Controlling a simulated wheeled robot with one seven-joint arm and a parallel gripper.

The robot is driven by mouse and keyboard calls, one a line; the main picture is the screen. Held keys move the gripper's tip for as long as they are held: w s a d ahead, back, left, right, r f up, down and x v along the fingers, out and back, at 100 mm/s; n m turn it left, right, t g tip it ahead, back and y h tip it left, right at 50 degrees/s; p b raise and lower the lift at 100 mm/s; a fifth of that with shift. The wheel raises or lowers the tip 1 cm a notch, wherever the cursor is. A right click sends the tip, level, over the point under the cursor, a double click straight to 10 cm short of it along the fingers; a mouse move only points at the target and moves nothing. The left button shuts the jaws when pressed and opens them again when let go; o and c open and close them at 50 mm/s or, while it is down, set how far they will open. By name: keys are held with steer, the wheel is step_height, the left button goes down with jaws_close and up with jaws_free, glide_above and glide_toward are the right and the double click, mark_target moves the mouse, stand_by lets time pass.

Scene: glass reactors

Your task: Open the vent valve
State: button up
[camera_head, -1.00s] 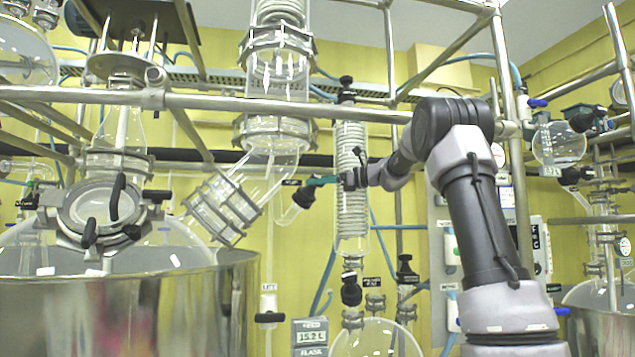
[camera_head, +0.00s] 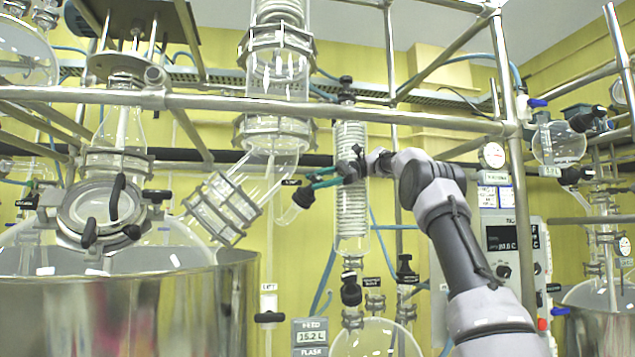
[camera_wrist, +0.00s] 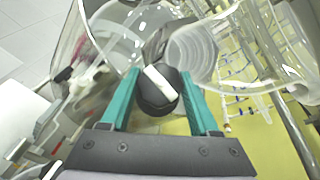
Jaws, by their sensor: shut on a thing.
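A black valve knob (camera_head: 303,197) sits on a short slanted glass side arm (camera_head: 288,213), below the glass column in the head view. In the wrist view the knob (camera_wrist: 157,98) is dark and round with a white bar, which lies diagonally. My gripper (camera_head: 312,184) reaches it from the right, with its teal fingers on either side of the knob. The fingertips are partly hidden against the glass and the knob. A small dark label (camera_head: 291,182) beside the knob is too small to read.
A coiled glass condenser (camera_head: 351,215) stands right behind my gripper. A metal rail (camera_head: 400,117) crosses above my arm. The wide glass column (camera_head: 270,135) and a steel vessel (camera_head: 130,310) stand to the left. A control box (camera_head: 505,240) is behind my arm.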

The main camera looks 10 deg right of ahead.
stand_by(0.4)
steer(key=o, duration=1.4)
steer(key=shift+n+g, duration=0.3)
